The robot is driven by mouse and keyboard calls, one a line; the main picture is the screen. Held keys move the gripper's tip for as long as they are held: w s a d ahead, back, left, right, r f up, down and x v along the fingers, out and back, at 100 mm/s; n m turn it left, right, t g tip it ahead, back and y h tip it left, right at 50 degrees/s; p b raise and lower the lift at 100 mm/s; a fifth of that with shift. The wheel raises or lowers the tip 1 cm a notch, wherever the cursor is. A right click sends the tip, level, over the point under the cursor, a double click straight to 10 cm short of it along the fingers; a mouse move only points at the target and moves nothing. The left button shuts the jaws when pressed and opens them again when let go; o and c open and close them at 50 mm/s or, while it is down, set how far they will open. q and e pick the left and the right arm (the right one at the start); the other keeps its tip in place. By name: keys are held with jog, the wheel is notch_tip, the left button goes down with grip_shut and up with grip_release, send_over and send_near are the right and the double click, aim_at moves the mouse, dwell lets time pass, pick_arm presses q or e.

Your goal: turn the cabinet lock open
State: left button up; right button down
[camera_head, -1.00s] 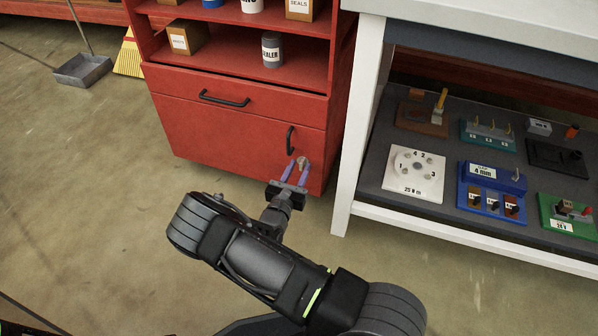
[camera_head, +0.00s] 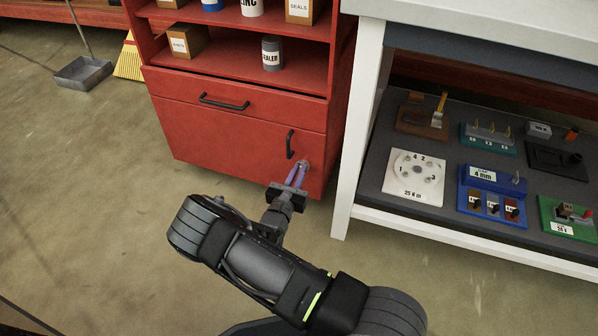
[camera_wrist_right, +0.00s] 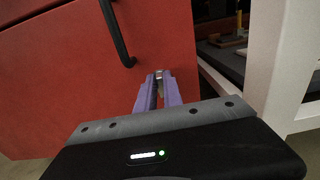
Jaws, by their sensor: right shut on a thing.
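The red cabinet (camera_head: 220,130) stands with its lower door (camera_head: 255,148) closed. Its lock (camera_head: 305,163) is a small metallic piece near the door's right edge, below the black vertical handle (camera_head: 290,144). My right gripper (camera_head: 300,172) reaches the lock from below in the head view. In the right wrist view its purple fingers (camera_wrist_right: 158,90) are shut on the lock (camera_wrist_right: 158,75), whose metal shows between the fingertips. The fingers hide most of the lock, so I cannot tell its turn. My left gripper is not in view.
A white-framed workbench (camera_head: 347,150) stands close on the right, its lower shelf (camera_head: 400,110) holding several fixtures. The floor to the left is clear up to a dustpan (camera_head: 83,72) and broom.

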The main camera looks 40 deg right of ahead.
jog(key=shift+n, duration=0.3)
jog(key=n+p, duration=0.1)
jog(key=n, duration=0.4)
jog(key=n+p, duration=0.1)
jog(key=n, duration=0.5)
jog(key=w+f+n+p, duration=0.1)
jog(key=n, duration=0.5)
jog(key=shift+a+f, duration=0.1)
jog(key=shift+a, duration=0.2)
jog(key=shift+n, duration=0.3)
dwell(0.3)
jog(key=c, duration=1.5)
grip_release()
